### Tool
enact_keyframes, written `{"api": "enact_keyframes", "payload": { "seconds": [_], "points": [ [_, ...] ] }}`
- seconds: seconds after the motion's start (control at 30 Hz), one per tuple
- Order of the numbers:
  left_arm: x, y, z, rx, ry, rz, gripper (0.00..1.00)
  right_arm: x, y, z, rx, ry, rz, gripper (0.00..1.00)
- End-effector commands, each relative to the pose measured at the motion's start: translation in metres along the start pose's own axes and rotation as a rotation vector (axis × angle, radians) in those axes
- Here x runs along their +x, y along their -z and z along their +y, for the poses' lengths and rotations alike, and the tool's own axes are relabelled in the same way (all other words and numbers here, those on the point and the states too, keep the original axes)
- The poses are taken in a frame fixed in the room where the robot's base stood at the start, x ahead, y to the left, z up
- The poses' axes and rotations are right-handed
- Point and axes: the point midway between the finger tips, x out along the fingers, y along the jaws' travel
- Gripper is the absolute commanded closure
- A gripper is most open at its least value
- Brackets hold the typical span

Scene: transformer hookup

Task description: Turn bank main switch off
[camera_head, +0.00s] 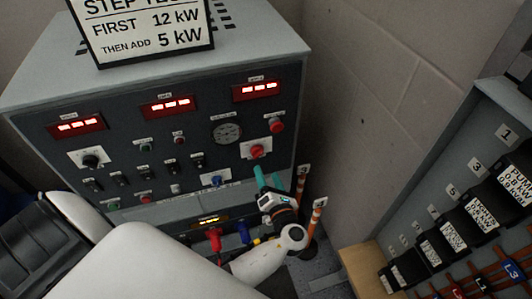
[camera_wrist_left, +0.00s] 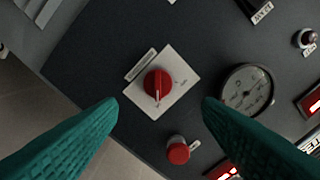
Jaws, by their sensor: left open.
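The red rotary switch (camera_head: 257,151) sits on a white square plate on the dark front panel of the grey bank cabinet. In the left wrist view the red knob (camera_wrist_left: 155,82) shows a pale pointer line toward the bottom of the picture; the plate lettering is too small to read. My left gripper (camera_head: 268,174) is in front of the panel, just below the knob in the head view. Its teal fingers (camera_wrist_left: 160,104) are spread wide with nothing between them, and the knob appears centred beyond the gap, apart from them. My right gripper is not in view.
A red push button (camera_head: 277,126) and a round dial gauge (camera_head: 226,133) are close to the switch. Orange-striped posts (camera_head: 316,215) stand right of my left wrist. Red and blue plugs (camera_head: 214,238) are below. A breaker panel (camera_head: 500,185) is at the right.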

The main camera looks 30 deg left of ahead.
Motion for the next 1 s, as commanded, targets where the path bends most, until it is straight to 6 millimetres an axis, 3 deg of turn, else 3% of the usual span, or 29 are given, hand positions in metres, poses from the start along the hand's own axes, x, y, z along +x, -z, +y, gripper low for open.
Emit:
{"api": "enact_keyframes", "payload": {
  "seconds": [0.2,0.4,0.83,1.0],
  "points": [
    [0.046,0.002,-0.001,0.001,0.001,0.001,0.4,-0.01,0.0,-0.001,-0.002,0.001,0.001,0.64],
    [0.074,0.001,0.0,0.0,-0.001,0.0,0.4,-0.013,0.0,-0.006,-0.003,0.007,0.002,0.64],
    [0.084,-0.001,0.001,-0.002,-0.003,-0.001,0.4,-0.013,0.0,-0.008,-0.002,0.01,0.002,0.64],
    [0.084,0.0,0.001,-0.002,-0.003,-0.001,0.66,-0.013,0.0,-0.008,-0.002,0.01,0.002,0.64]
  ]
}}
